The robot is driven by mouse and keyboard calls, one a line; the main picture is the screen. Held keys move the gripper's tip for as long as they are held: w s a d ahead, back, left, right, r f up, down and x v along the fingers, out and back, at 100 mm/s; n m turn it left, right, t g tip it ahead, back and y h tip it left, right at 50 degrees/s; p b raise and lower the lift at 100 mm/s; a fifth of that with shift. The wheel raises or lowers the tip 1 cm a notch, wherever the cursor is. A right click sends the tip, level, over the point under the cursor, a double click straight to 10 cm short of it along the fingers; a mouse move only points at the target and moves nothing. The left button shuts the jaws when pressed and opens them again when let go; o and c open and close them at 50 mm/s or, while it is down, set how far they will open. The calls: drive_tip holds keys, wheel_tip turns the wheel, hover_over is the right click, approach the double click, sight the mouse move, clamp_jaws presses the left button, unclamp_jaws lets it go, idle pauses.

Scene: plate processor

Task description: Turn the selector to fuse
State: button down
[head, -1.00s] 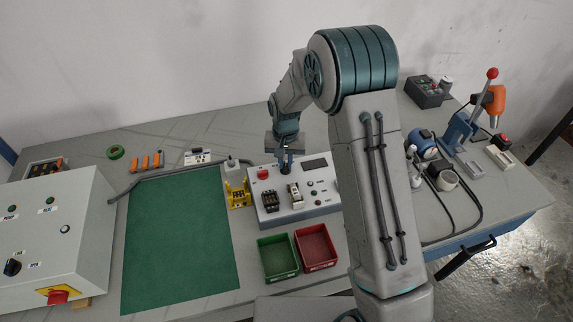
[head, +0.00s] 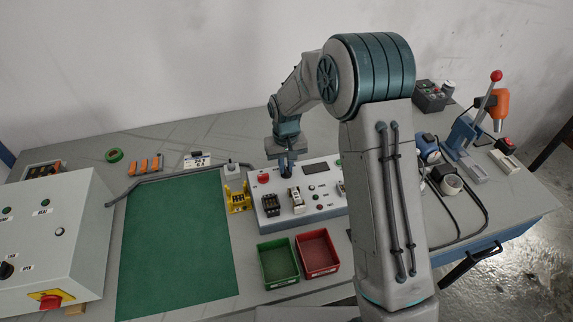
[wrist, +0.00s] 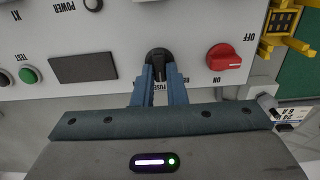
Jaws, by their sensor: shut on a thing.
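The black selector knob (wrist: 159,64) is on the light grey front panel of the test box (wrist: 120,25), which shows in the head view (head: 325,209). My gripper (wrist: 162,76) is shut on the knob, one blue finger on each side of its ridge. The ridge runs roughly up and down in the wrist view. A label that seems to read FUSE is partly visible between the fingers; I cannot tell which end of the knob is the pointer. In the head view my gripper (head: 287,166) stands over the box's back edge and hides the knob.
A red ON/OFF knob (wrist: 223,57) sits close beside the selector. A dark display (wrist: 82,67) and a green test button (wrist: 28,75) lie on the other side. A yellow holder (head: 238,198), green bin (head: 278,283) and red bin (head: 318,273) stand near the box.

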sight(286, 169)
drive_tip(key=c, duration=1.5)
unclamp_jaws()
drive_tip(key=shift+o, duration=0.2)
drive_tip(key=shift+r, duration=0.1)
wheel_tip(286, 169, up, 14)
drive_tip(key=b, duration=0.1)
drive_tip(key=s+d+r+m+t, duration=0.2)
drive_tip(key=s+d+r, duration=0.4)
drive_tip(key=s+d, duration=0.55)
drive_tip(key=s+d+f, duration=0.1)
drive_tip(key=s+d, duration=0.1)
drive_tip(key=s, duration=0.5)
drive_tip(key=s+d+f+m+t, duration=0.1)
drive_tip(key=s+d, duration=0.1)
drive_tip(key=s, duration=0.6)
drive_tip(key=shift+d+f, duration=0.2)
drive_tip(key=shift+d, duration=0.15)
